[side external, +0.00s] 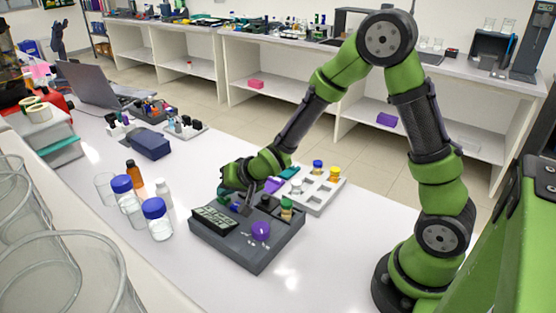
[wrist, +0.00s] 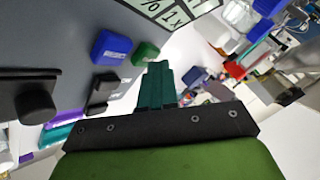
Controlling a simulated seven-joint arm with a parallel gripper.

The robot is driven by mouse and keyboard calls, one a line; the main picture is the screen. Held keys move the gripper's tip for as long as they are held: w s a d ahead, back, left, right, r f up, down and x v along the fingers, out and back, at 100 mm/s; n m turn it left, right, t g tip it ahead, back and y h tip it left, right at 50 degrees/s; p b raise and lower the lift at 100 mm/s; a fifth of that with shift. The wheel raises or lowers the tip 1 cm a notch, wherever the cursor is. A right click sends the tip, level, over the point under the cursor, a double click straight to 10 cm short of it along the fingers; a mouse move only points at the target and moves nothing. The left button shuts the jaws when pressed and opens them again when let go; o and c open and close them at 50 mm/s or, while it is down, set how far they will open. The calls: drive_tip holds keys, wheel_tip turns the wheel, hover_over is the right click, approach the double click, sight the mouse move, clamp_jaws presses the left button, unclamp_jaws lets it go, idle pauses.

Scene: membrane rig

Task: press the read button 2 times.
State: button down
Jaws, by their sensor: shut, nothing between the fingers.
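The grey rig (side external: 235,258) stands on the white bench, with a display (side external: 213,218) at its left end. A purple dome (side external: 261,231) sits on its near side. In the wrist view a blue button (wrist: 111,48) and a green button (wrist: 145,53) sit beside the display (wrist: 172,12), and a black rocker switch (wrist: 104,92) is near them. I cannot read which button is marked read. My gripper (wrist: 156,68) is shut and empty, its tips pointing toward the green button; contact cannot be told. In the side view my gripper partly hides the rig's far left controls.
A black knob (wrist: 36,104) stands on the rig. A pale tray (side external: 322,193) with blue and yellow caps stands behind it. Blue-capped jars (side external: 157,222) and a brown bottle (side external: 134,177) stand to the left. The bench in front of the rig is clear.

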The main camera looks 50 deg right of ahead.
sight(227, 198)
drive_tip(key=shift+r, duration=0.65)
drive_tip(key=shift+r, duration=2.5)
idle(0.5)
wheel_tip(227, 198, up, 4)
drive_tip(key=shift+f, duration=0.1)
drive_tip(key=shift+f, duration=0.1)
drive_tip(key=shift+f, duration=4.35)
